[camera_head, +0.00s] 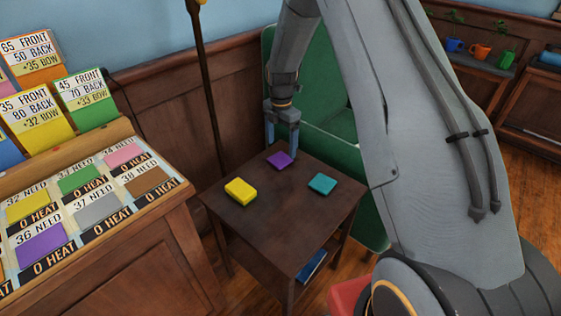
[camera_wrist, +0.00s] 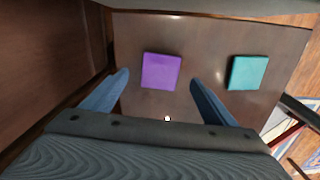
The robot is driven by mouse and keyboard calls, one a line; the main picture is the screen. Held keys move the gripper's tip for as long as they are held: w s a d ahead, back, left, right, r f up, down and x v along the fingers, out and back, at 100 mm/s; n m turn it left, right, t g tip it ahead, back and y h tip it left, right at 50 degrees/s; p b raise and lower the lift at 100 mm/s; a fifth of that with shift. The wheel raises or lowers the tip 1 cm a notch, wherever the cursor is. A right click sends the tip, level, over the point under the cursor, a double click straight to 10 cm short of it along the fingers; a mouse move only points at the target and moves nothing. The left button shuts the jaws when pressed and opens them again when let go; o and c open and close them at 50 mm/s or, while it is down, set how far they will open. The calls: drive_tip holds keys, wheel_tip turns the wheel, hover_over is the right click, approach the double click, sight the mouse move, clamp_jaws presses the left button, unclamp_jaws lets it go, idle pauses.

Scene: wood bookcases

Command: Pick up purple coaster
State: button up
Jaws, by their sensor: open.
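The purple coaster (camera_head: 280,160) is a flat square lying on the dark wooden side table (camera_head: 262,205), near its far corner. In the wrist view the purple coaster (camera_wrist: 161,71) lies ahead of my gripper (camera_wrist: 160,80), roughly centred between the two blue fingers. My gripper (camera_head: 283,142) is open and empty. In the head view its fingers are at the coaster's far side and overlap its edge in the picture. I cannot tell whether they touch the coaster.
A teal coaster (camera_head: 321,184) lies to the right on the table and a yellow block (camera_head: 241,191) to the left. A green armchair (camera_head: 310,95) stands behind the table, beside wood wall panelling (camera_head: 165,90). A wooden display with cards (camera_head: 85,195) stands at left.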

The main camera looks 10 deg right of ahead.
sight(280, 159)
drive_tip(key=f, duration=0.5)
drive_tip(key=shift+s+a+f, duration=0.15)
drive_tip(key=shift+s+a, duration=0.05)
drive_tip(key=shift+a, duration=0.05)
drive_tip(key=c, duration=1.2)
